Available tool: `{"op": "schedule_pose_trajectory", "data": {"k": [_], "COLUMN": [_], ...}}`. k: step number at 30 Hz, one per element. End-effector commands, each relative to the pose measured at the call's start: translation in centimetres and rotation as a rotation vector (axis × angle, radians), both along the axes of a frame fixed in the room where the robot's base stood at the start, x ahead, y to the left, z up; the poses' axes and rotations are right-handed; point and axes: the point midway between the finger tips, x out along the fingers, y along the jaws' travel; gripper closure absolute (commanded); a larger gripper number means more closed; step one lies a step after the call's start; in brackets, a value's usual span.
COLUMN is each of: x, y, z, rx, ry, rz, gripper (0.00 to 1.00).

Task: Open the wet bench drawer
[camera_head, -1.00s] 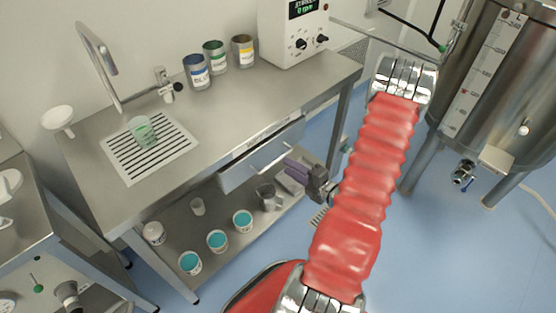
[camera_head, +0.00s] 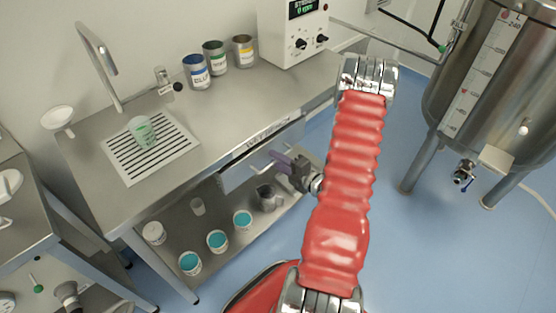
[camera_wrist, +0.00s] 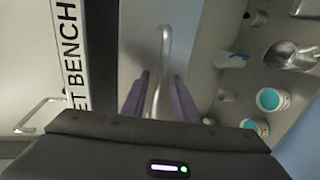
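The wet bench (camera_head: 105,215) stands at the left, with its drawer (camera_head: 236,177) under the worktop edge. The drawer front looks flush with the bench. My gripper (camera_head: 277,160) is at the drawer handle, which it partly hides in the head view. In the wrist view, the pale drawer front (camera_wrist: 140,22) carries a metal bar handle (camera_wrist: 165,45). The two purple fingers of my gripper (camera_wrist: 159,88) are open, one on each side of the bar, with gaps visible beside it. I cannot tell whether either finger touches it.
The lower shelf holds several teal-filled tubs (camera_head: 217,241) and a metal jug (camera_head: 267,196). Cans (camera_head: 197,73), a sink grate (camera_head: 118,160) and a control box (camera_head: 292,35) are on top. A steel tank (camera_head: 480,90) stands right. The blue floor (camera_head: 400,235) between is clear.

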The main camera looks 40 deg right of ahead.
Motion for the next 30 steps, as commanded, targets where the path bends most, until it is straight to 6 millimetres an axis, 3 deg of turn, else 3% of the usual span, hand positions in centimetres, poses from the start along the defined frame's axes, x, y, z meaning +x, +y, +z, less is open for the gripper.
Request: {"op": "schedule_pose_trajectory", "data": {"k": [11, 30], "x": [-0.03, -0.3], "y": [0.0, -0.19], "z": [0.0, -0.11], "rx": [0.0, 0.0], "ry": [0.0, 0.003], "rz": [0.0, -0.004], "gripper": [1.0, 1.0]}}
